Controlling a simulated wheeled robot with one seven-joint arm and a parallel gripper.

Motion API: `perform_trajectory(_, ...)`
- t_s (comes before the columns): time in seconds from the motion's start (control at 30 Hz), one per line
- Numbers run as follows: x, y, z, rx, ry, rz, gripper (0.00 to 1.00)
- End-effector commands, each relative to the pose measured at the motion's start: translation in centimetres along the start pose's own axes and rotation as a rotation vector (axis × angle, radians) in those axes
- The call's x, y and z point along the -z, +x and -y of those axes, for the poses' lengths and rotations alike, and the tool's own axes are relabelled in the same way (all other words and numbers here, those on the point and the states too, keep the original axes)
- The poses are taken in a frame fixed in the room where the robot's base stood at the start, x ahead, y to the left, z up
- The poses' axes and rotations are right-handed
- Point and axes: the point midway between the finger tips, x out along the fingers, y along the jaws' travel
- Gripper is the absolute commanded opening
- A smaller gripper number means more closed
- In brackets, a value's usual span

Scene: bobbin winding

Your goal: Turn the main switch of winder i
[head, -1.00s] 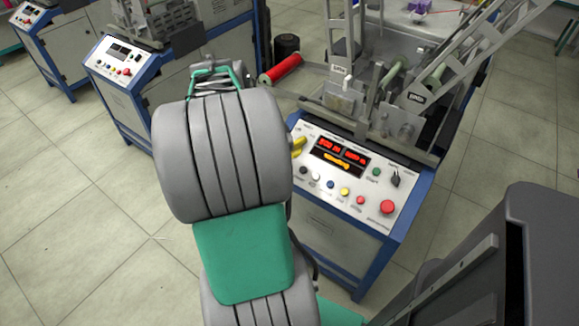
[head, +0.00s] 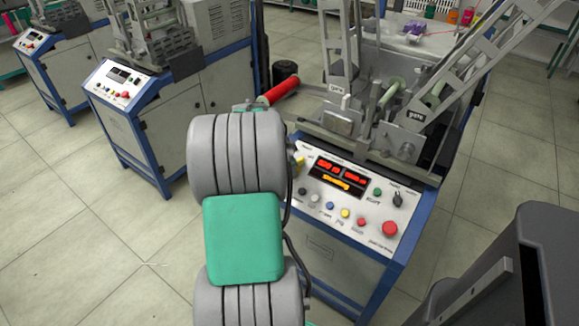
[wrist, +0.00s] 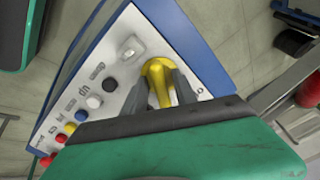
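The winder's control panel (head: 345,195) slopes toward me at the centre right in the head view, with red and orange displays lit. Its main switch, a yellow handle (head: 299,166), sits at the panel's left end, partly hidden by my arm. In the wrist view the yellow handle (wrist: 158,76) stands between the two dark fingers of my gripper (wrist: 161,88), one on each side. I cannot tell whether the fingers press on it. In the head view my arm hides my gripper's fingertips.
A red emergency button (head: 390,228) and several coloured buttons share the panel. A red roll (head: 282,87) sticks out above the panel's left end. Another winder (head: 150,120) stands to the left. Clear tiled floor (head: 60,225) lies at the lower left.

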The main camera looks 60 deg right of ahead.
Motion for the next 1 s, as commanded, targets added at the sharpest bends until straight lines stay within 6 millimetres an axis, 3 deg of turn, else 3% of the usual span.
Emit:
perform_trajectory(0.4, -0.01, -0.03, 0.00, 0.000, 0.000, 0.000, 0.00)
perform_trajectory(1.0, 0.01, -0.10, 0.02, 0.000, -0.040, 0.000, 0.00)
